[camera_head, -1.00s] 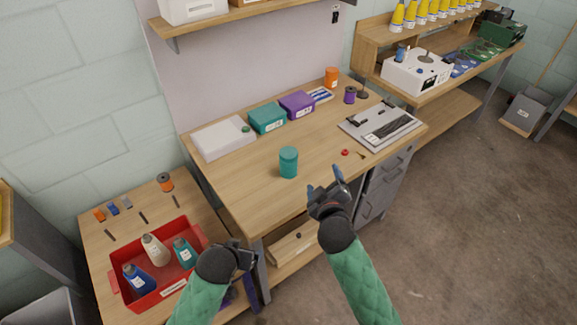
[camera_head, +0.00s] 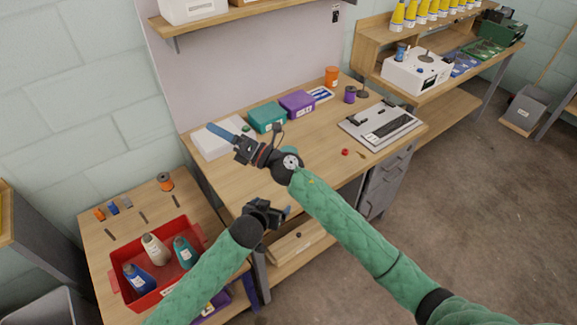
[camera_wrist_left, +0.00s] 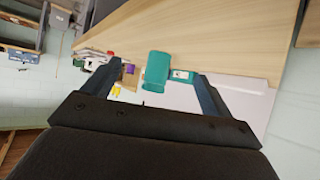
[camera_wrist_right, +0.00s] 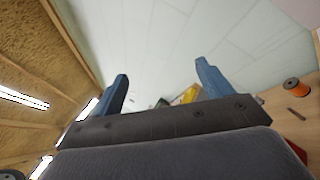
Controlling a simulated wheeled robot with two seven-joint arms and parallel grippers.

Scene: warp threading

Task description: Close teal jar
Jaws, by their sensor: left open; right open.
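The teal jar (camera_head: 291,151) stands on the workbench, mostly hidden behind my right wrist in the head view. In the left wrist view the teal jar (camera_wrist_left: 157,70) shows as a cylinder between the fingers, some way beyond them. I cannot tell whether it has a lid on. A small round dark green thing (camera_head: 246,127) is at the right end of the white box; I cannot tell if it is a lid. My left gripper (camera_head: 278,211) is open and empty at the bench's front edge. My right gripper (camera_head: 238,141) is open and empty, raised in front of the white box.
A grey tray (camera_head: 358,128) and a small red piece (camera_head: 345,152) lie to the right. A red bin (camera_head: 120,285) with bottles stands lower left.

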